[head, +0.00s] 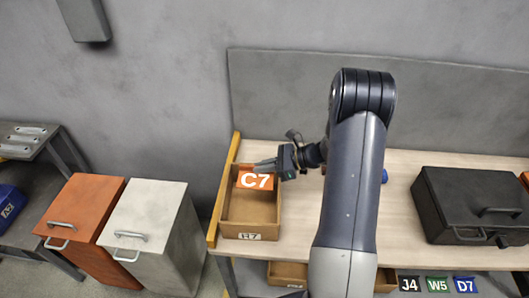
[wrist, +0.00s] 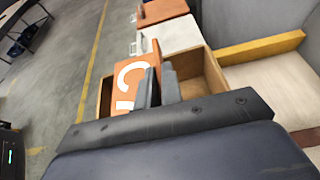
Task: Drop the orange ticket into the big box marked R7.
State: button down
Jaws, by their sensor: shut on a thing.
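The orange ticket (head: 255,180), marked C7 in white, is held upright in my gripper (head: 266,164). The wrist view also shows the ticket (wrist: 126,84) between the grey fingers of my gripper (wrist: 158,82). The big open wooden box (head: 262,210) stands at the left end of the bench, with a front label (head: 249,236) that looks like R7. In the head view the ticket overlaps the box's back part; it appears over the opening. The wrist view shows the box (wrist: 213,72) behind the fingers, its floor partly hidden.
A yellow strip (head: 225,190) edges the bench on the left. An orange cabinet (head: 85,210) and a white cabinet (head: 150,215) stand on the floor to the left. A black case (head: 470,195) sits at the bench's right. Tags J4, W5 and D7 (head: 437,285) show below its front edge.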

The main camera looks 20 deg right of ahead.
jog(key=shift+w+f, duration=0.1)
jog(key=shift+f, duration=0.05)
notch_tip(320, 180, down, 6)
jog(key=b, duration=0.3)
jog(key=shift+r, duration=0.2)
jog(key=c, duration=1.5)
grip_release()
jog(key=b+v, duration=0.2)
jog(key=v, duration=0.9)
jog(key=shift+b, duration=0.3)
jog(key=shift+a+f, duration=0.1)
